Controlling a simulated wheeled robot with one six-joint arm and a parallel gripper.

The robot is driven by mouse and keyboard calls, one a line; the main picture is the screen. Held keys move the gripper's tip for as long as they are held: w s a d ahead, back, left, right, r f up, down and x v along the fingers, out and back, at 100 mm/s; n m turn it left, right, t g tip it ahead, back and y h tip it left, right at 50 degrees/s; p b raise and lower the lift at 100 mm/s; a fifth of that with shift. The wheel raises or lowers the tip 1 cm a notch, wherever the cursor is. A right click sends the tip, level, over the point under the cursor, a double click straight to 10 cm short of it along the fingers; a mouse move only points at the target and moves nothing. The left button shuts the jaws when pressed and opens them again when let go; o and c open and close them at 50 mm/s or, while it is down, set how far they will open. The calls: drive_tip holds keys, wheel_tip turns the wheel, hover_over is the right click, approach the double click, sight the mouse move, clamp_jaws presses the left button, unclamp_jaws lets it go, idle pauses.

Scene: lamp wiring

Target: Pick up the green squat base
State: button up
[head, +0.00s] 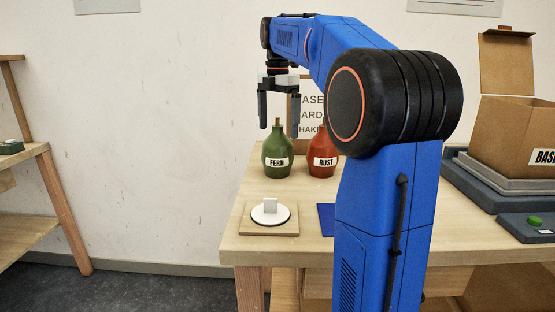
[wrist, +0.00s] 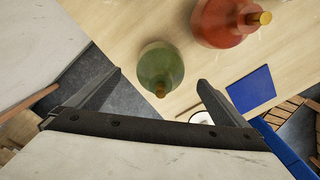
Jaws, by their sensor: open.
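The green squat base (head: 276,148) is a rounded, bottle-like body with a narrow neck and a white label reading "FERN". It stands upright on the wooden table (head: 330,190), left of a similar red base (head: 322,146). My gripper (head: 279,131) is open, its fingers pointing down above the green base, with nothing held. In the wrist view the green base (wrist: 160,66) shows between and beyond the two spread fingertips (wrist: 160,79). Whether the fingers are level with its neck is hard to tell.
The red base (wrist: 228,20) stands close beside the green one. A white disc with a small block (head: 270,212) sits on a wooden board in front. A blue mat (head: 326,218) lies nearby. An open cardboard box (head: 500,140) stands at right; a sign stands behind the bases.

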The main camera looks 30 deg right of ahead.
sight(278, 142)
drive_tip(key=shift+s+f, duration=0.1)
drive_tip(key=shift+f, duration=2.95)
drive_tip(key=shift+c, duration=0.7)
drive_tip(key=c, duration=2)
